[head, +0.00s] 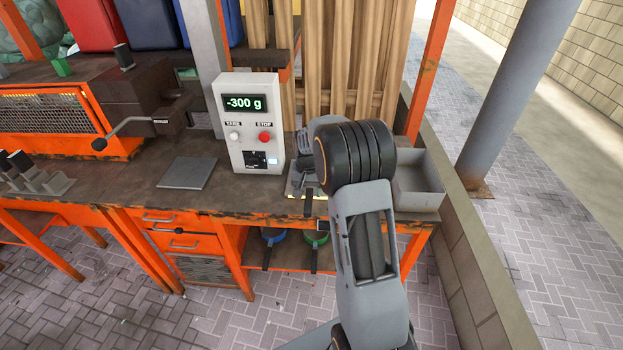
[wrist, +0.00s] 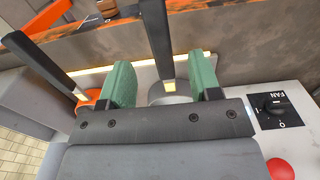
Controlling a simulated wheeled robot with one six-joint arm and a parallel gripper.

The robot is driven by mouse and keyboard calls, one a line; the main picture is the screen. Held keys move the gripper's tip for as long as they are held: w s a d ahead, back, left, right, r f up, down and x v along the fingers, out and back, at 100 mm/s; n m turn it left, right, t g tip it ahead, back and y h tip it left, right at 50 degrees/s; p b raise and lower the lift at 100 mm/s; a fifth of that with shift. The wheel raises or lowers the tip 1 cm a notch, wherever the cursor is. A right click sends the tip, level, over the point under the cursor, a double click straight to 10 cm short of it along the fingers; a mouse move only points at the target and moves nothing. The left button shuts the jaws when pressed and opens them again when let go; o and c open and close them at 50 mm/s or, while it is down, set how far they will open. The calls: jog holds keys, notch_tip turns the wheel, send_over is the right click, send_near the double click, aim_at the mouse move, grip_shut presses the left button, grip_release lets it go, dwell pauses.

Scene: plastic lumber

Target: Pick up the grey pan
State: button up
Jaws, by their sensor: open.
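The grey pan (wrist: 172,97) shows in the wrist view as a partly hidden round grey shape. Its black handle with a pale end runs up the picture. My gripper (wrist: 162,68) is open, with one green-padded finger on each side of the pan's handle end. I cannot tell whether either finger touches it. In the head view my arm hides most of the pan; a black handle (head: 308,202) sticks out over the bench's front edge. My gripper (head: 303,178) is there too, partly hidden behind my wrist.
An orange pan (wrist: 88,103) with a black handle lies just left of my gripper. A control box (head: 249,128) reading -300 g stands close by. A grey bin (head: 420,190) is at the right. Blue (head: 273,236) and green (head: 316,239) pans sit on the lower shelf.

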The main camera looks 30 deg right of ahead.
aim_at(308, 202)
jog(key=shift+w+f+p, duration=0.1)
jog(key=shift+f+p, duration=0.8)
jog(key=shift+f, duration=2.55)
jog(key=shift+d+r, duration=0.1)
grip_shut()
